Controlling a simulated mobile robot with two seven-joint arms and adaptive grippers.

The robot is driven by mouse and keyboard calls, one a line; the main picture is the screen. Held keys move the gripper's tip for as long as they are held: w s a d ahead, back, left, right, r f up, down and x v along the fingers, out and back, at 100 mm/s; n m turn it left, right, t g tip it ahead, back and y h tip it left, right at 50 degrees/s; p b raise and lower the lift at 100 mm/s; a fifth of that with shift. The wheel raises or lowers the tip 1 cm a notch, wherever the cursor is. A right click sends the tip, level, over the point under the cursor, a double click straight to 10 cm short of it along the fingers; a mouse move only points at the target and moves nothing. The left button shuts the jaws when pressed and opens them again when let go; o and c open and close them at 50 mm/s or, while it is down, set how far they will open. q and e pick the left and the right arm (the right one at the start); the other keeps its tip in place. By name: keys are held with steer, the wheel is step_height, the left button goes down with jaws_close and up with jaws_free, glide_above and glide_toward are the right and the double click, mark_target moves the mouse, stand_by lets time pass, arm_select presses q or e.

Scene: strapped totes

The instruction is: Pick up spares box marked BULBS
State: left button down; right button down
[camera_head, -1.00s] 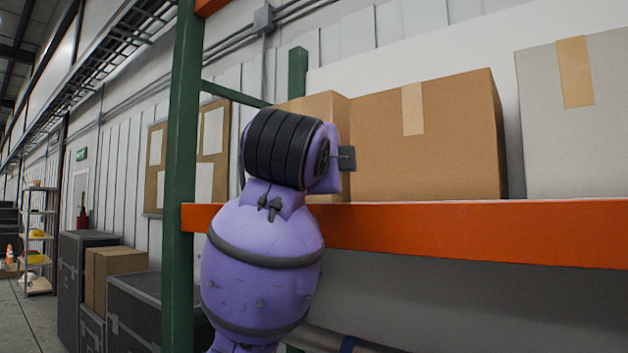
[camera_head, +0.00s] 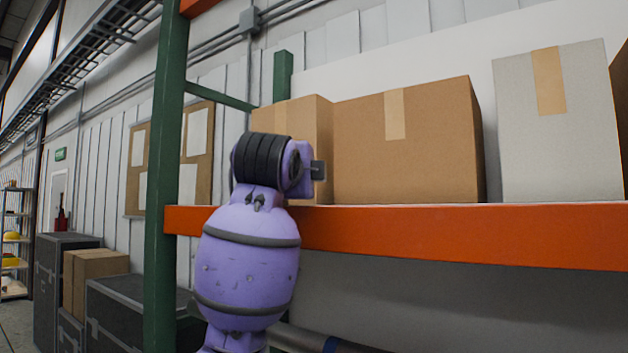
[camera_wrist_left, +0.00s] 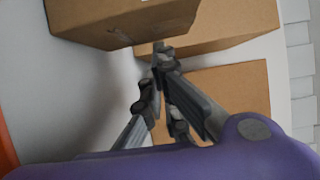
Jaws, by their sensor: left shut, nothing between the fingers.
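No BULBS marking can be read on any box in view. On the orange-edged shelf (camera_head: 420,230) stand a smaller brown box (camera_head: 312,112), a larger brown taped box (camera_head: 432,140) and a pale grey taped box (camera_head: 575,135). My left arm rises before the shelf's left end and partly covers the smaller brown box; its fingers are hidden in the head view. In the left wrist view my left gripper (camera_wrist_left: 157,66) is shut and empty, with brown boxes (camera_wrist_left: 115,18) beyond the fingertips. I cannot tell whether it touches one. My right gripper is not in view.
A green rack post (camera_head: 168,150) stands left of my arm. Another brown box edge (camera_head: 621,110) shows at the far right. Dark cases (camera_head: 120,310) and a carton (camera_head: 95,275) stand at lower left. The space under the shelf beam is largely open.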

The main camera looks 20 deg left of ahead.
arm_select(q)
steer(key=shift+w+f, duration=0.15)
steer(key=s+a, duration=0.1)
steer(key=a, duration=0.1)
steer(key=s+a, duration=0.1)
steer(key=a, duration=0.2)
steer(key=s+a, duration=0.2)
steer(key=a, duration=0.1)
steer(key=shift+a, duration=0.15)
steer(key=shift+w, duration=0.15)
